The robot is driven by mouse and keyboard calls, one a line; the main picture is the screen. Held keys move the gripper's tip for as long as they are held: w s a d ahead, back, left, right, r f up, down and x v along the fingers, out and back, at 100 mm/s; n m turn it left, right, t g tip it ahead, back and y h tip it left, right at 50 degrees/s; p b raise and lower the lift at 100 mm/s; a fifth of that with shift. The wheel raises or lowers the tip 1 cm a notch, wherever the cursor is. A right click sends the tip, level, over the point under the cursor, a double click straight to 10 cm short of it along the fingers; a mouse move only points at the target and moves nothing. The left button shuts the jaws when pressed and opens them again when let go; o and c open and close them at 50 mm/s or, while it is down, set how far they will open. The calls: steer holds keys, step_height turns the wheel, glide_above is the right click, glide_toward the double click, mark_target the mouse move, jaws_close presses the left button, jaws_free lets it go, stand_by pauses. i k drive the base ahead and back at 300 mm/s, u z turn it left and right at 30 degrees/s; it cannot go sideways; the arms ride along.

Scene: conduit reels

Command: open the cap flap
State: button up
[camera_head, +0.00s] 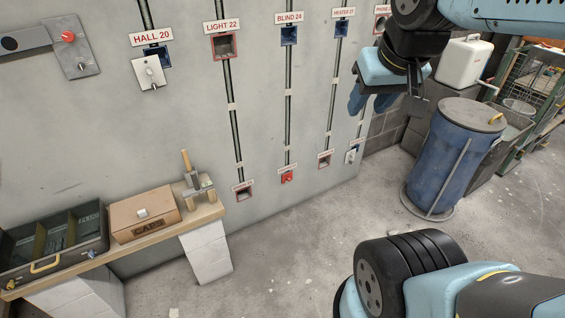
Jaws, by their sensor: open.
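A brown box (146,213) marked CAPS sits on the wooden bench at the lower left. A small white knob (142,212) is on the box, above the dark label. The box's top looks closed; I cannot tell exactly where the flap's edges run. My gripper (369,107) hangs in the upper right, in front of the wall's right end. It is open, with nothing seen between its blue fingers, and is far from the box.
An open dark toolbox (101,244) stands left of the box, and a wooden-handled tool (187,166) right of it. Wall outlets, including HALL 20 (151,37), line the wall. A blue drum (448,150) stands at right. The middle floor is clear.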

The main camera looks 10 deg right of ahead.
mark_target(126, 213)
steer(key=z, duration=1.7)
steer(key=i, duration=0.1)
steer(key=u, duration=3.05)
steer(key=k, duration=1.1)
steer(key=u, duration=0.45)
steer(key=i, duration=1.7)
steer(key=z, duration=0.55)
